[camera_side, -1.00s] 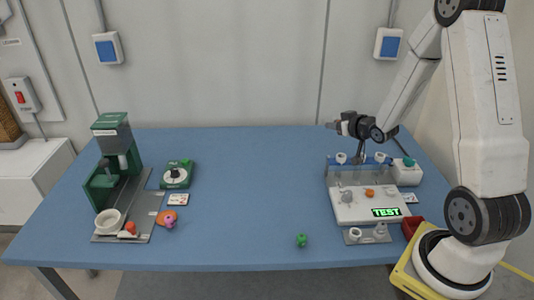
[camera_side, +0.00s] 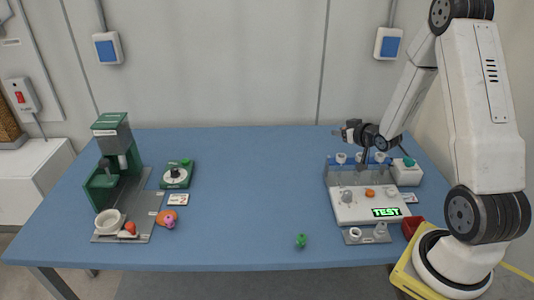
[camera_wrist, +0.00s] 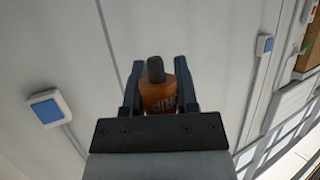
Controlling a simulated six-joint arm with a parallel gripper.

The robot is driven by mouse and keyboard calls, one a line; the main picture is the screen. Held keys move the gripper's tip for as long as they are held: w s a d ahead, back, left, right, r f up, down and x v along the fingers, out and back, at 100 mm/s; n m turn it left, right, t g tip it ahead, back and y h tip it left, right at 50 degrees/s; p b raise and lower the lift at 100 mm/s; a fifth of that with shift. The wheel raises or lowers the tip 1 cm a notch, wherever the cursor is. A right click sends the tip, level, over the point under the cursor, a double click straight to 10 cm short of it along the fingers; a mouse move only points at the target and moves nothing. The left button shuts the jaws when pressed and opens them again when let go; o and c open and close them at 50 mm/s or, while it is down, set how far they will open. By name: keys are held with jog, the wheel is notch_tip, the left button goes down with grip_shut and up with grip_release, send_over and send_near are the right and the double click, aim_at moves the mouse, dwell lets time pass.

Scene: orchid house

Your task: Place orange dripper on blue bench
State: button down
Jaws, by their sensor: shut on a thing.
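My gripper (camera_wrist: 157,92) is shut on the orange dripper (camera_wrist: 158,99), an orange body with dark lettering and a dark grey tip, held between the two dark fingers in the wrist view. In the side view my gripper (camera_side: 345,133) is raised above the back right of the blue bench (camera_side: 255,190), over the rack area and against the wall. The dripper is too small there to make out clearly. The bench is a wide flat blue top.
A white test unit (camera_side: 352,212) with a rack of white cups stands at the right. A green machine (camera_side: 112,160) and small green device (camera_side: 175,175) stand at the left. A small green item (camera_side: 301,240) lies near the front edge. The bench's middle is clear.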

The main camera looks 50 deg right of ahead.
jog(key=shift+f, duration=1.55)
jog(key=shift+f, duration=1.85)
jog(key=shift+f, duration=0.15)
jog(key=shift+c, duration=1.9)
grip_release()
jog(key=v, duration=0.7)
jog(key=shift+s, duration=0.4)
jog(key=shift+a, duration=0.1)
